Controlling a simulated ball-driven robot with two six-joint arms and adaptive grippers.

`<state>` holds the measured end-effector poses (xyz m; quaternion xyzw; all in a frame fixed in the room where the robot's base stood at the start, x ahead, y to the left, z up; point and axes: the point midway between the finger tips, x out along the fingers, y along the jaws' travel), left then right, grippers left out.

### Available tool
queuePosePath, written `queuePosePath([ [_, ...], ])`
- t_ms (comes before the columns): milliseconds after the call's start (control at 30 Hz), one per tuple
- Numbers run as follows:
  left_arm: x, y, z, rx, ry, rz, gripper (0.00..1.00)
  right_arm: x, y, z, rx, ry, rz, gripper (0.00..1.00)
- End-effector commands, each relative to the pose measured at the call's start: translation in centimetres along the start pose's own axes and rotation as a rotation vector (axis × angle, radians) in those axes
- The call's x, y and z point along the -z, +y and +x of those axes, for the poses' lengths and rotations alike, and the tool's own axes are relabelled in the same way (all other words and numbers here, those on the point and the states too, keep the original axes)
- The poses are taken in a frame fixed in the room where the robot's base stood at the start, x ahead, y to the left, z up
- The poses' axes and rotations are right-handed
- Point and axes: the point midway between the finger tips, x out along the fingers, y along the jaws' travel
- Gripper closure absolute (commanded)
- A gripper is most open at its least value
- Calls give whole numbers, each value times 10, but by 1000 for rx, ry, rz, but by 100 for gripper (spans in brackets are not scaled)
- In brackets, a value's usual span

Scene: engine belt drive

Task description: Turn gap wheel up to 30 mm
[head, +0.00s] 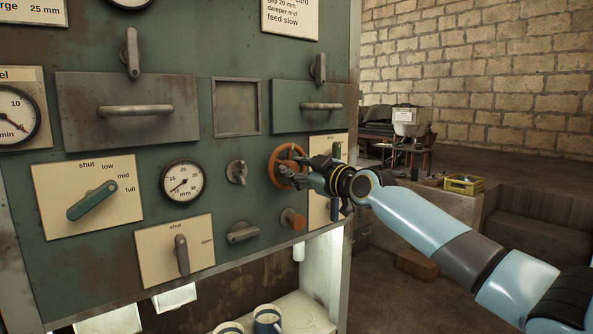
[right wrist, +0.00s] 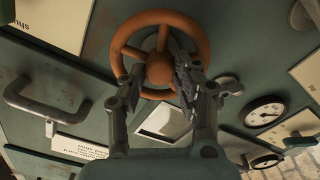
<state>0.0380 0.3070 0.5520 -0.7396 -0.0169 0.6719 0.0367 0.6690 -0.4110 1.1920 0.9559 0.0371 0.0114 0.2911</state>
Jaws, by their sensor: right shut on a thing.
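In the right wrist view the gripper (right wrist: 158,78) has one finger at each side of the hub, over the lower part of the wheel. The round mm gauge (head: 183,181) is left of the wheel; its needle points to the lower left, near 10. My left gripper is not in view.
A small grey knob (head: 237,172) sits between gauge and wheel. An orange-brown knob (head: 292,219) and a grey handle (head: 243,233) are below. A green lever (head: 93,200) is at the left. Mugs (head: 267,319) stand on the shelf underneath.

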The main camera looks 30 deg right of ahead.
Motion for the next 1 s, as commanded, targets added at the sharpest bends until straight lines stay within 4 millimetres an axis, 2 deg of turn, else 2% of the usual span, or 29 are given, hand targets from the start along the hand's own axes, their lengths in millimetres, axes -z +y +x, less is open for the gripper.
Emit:
queuePosePath([
  [467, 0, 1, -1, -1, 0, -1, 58, 0, 1, 0, 1, -1, 446, 100],
  [1000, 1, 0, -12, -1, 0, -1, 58, 0, 2, 0, 0, -1, 960, 100],
])
